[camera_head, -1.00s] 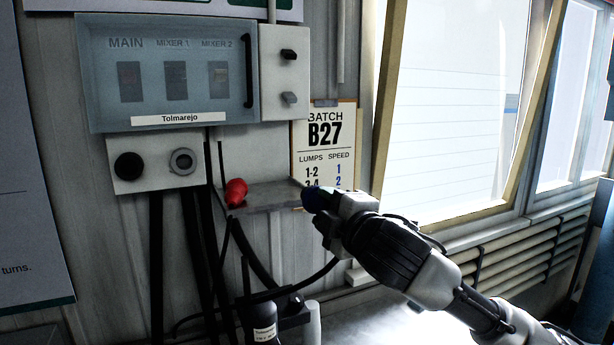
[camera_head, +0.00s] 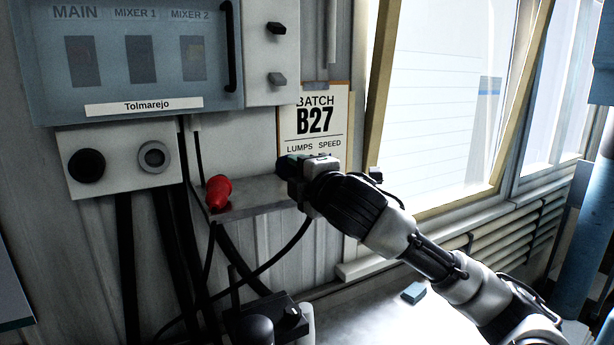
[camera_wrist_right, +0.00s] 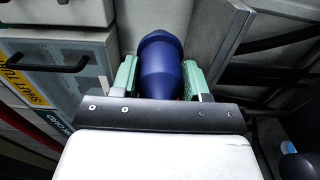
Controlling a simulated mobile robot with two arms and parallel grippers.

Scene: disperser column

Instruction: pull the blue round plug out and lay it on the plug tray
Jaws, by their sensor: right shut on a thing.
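My right gripper (camera_head: 292,175) is shut on the blue round plug (camera_wrist_right: 162,68). In the right wrist view the plug stands out between two green finger pads, one on each side. In the head view the gripper is at the right end of a grey shelf-like plug tray (camera_head: 260,190); the blue plug is mostly hidden there. I cannot tell whether the plug touches the tray. A red plug (camera_head: 218,191) is at the tray's left end. A light panel has an open grey round socket (camera_head: 154,157). My left gripper is not in view.
A black round fitting (camera_head: 87,166) sits left of the socket. Dark cables run down the wall below. A batch sheet (camera_head: 318,118) hangs behind my gripper. A switch cabinet (camera_head: 140,60) is above. A small blue block (camera_head: 414,292) lies on the bright surface below.

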